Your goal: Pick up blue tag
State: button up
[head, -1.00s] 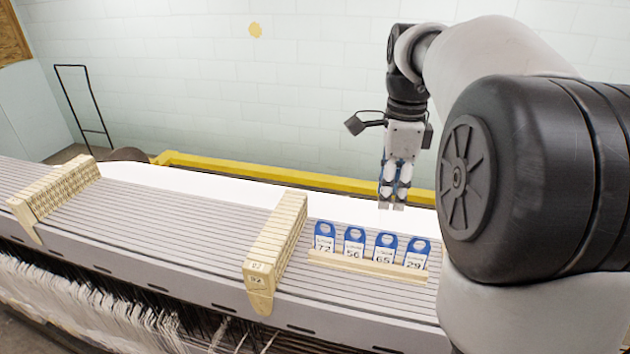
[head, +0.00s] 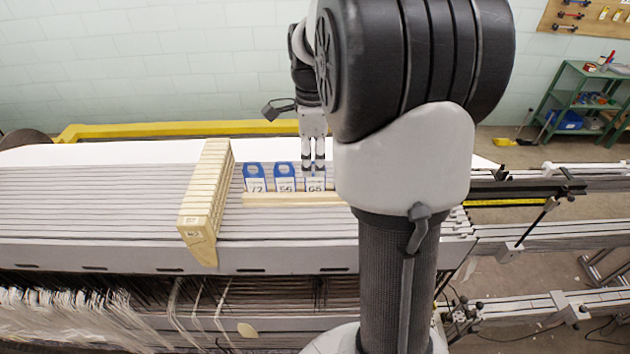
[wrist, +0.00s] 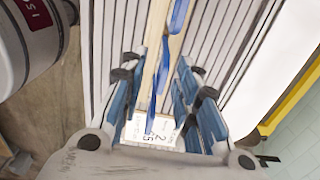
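Blue tags with white number labels stand upright in a row in a pale wooden holder (head: 290,199). In the head view I see tag 72 (head: 254,178), tag 56 (head: 285,178) and, partly covered by the fingers, tag 65 (head: 315,185). Tag 29 is hidden behind my arm. My gripper (head: 313,170) points down over the right part of the row. In the wrist view, my gripper (wrist: 161,75) is open, its fingers apart on either side of the line of blue tags (wrist: 164,65). A white label (wrist: 150,130) shows near the gripper's base. I cannot tell whether the fingers touch a tag.
A pale wooden block row (head: 205,195) crosses the grey slatted bed (head: 110,195) left of the tags. A yellow rail (head: 180,129) runs behind. Hanging threads (head: 80,310) lie in front. A green shelf (head: 585,95) and metal rails (head: 540,230) are at right.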

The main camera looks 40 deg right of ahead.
aim_at(315, 179)
jog(key=f, duration=0.4)
jog(key=shift+d+f, duration=0.3)
jog(key=shift+f, duration=0.1)
jog(key=shift+c, duration=0.5)
grip_shut()
